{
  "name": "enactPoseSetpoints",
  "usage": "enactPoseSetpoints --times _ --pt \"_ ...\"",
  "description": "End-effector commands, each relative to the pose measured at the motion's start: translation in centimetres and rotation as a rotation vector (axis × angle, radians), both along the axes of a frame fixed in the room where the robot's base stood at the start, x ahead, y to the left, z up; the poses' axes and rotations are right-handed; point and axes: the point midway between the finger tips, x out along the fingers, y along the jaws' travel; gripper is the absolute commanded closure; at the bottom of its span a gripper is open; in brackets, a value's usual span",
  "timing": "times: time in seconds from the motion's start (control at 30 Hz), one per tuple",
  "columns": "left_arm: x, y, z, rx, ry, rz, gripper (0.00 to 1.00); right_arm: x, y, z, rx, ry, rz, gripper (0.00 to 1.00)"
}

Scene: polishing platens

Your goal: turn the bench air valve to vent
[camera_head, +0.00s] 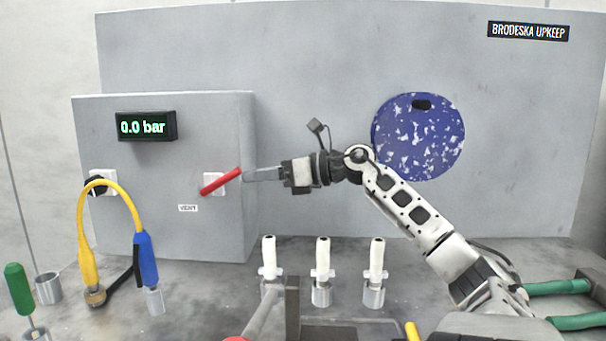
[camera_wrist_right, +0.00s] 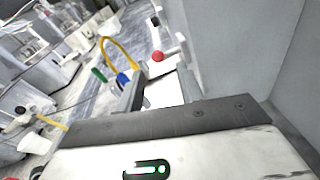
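The bench air valve has a red lever (camera_head: 220,181) on a white mount on the front of a grey box. It slants from lower left to upper right. A small VENT label (camera_head: 188,208) sits below and left of it. The box's display (camera_head: 146,126) reads 0.0 bar. My right gripper (camera_head: 248,174) points left, its fingertips at the lever's upper right end. In the wrist view its fingers stand apart, and the red lever end (camera_wrist_right: 158,56) shows near and between their tips; contact is unclear. My left gripper is not in view.
A yellow hose (camera_head: 110,187) with a blue-sleeved end (camera_head: 145,259) loops at the left. Several white-handled tools in metal cups (camera_head: 321,291) stand in front. A speckled blue disc (camera_head: 421,137) hangs on the back panel. Green handles (camera_head: 560,288) lie at right.

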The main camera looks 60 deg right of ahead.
Motion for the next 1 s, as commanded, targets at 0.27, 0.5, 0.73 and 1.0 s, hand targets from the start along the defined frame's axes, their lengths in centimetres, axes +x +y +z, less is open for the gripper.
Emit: enactPoseSetpoints --times 0.27,0.5,0.73,1.0 --pt "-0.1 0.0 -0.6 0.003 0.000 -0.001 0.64 -5.6 -2.4 0.7 0.002 0.000 -0.003 0.63" --pt "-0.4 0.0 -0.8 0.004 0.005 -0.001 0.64 -7.8 -3.3 1.1 0.000 0.001 -0.001 0.63" --pt "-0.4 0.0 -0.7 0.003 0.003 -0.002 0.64 -8.0 -3.4 1.2 0.000 0.001 -0.001 0.63" --pt "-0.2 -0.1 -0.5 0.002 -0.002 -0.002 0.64 -8.0 -3.4 1.2 0.000 0.000 -0.001 1.00"
